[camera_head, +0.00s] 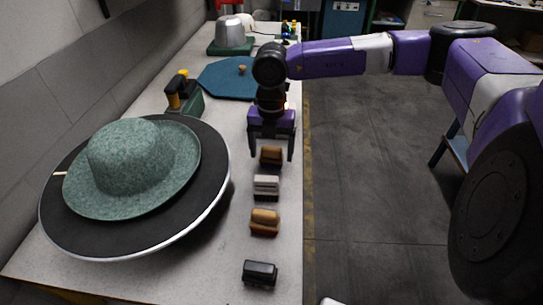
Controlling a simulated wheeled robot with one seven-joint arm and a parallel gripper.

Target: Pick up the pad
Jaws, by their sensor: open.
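Several small blocks lie in a row along the right side of the bench, and I cannot tell for certain which is the pad. The farthest is a brown block (271,156). Nearer come a grey-white block (266,187), a tan-brown block (264,222) and a black block (260,273). My gripper (272,152) points down with its fingers spread, one on each side of the farthest brown block in the picture. Nothing is seen held. How far the fingertips are above the bench is hard to tell.
A green felt hat (130,158) sits on a large black round plate (207,205) at the left. Behind are a green box with black-and-yellow handles (186,98), a blue mat (213,82) and a silver dome on a green base (231,36). The bench's right edge is close to the blocks.

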